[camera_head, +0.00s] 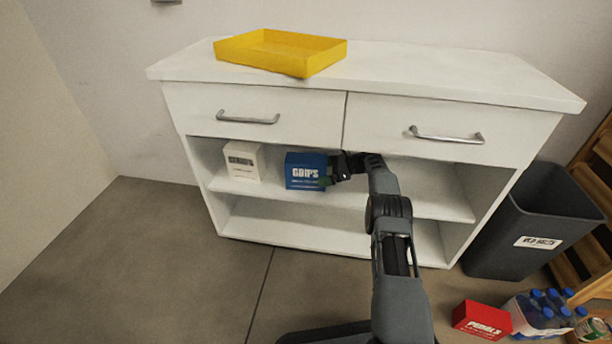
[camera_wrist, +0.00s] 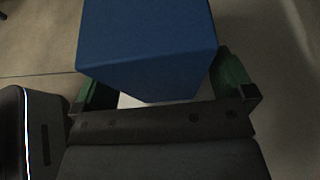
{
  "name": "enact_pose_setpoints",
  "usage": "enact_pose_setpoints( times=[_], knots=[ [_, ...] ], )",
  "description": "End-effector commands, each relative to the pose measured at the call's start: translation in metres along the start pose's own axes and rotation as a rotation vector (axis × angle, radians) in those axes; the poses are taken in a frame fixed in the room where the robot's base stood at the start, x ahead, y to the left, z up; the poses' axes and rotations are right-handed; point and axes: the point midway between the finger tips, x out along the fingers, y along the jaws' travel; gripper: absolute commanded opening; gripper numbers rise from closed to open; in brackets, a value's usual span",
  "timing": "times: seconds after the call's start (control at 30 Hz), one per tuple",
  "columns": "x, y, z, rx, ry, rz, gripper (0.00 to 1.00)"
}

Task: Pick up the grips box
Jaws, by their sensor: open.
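The grips box is a blue box (camera_head: 304,171) with white lettering. It stands on the upper shelf of the white cabinet, under the drawers. In the wrist view the blue box (camera_wrist: 147,45) fills the upper middle. My gripper (camera_head: 333,176) reaches into the shelf from the right, at the box's right side. In the wrist view my gripper (camera_wrist: 165,82) is open, with a green finger on each side of the box's near end. I cannot tell whether the fingers touch it.
A white box (camera_head: 243,161) stands left of the blue box on the same shelf. The drawer fronts (camera_head: 255,113) are close above my arm. A yellow tray (camera_head: 280,50) is on the cabinet top. A dark bin (camera_head: 530,220), a red box (camera_head: 481,319) and bottles (camera_head: 543,311) stand at the right.

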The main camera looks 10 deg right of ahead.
Motion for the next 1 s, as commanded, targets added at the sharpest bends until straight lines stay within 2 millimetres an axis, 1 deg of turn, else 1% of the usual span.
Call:
enact_pose_setpoints(
  times=[0.03, 0.13, 0.4, 0.47, 1.0],
  knots=[
    [0.0066, 0.0002, -0.0018, 0.0, 0.0, 0.001, 1.0],
    [0.0122, 0.0001, -0.0011, 0.0, 0.0, 0.001, 1.0],
    [0.0139, 0.0, 0.0001, 0.001, 0.0, 0.0, 1.0],
    [0.0139, 0.0, 0.0001, 0.001, 0.0, 0.0, 0.95],
    [0.014, 0.0, 0.0, 0.0, 0.0, 0.0, 0.43]
  ],
)
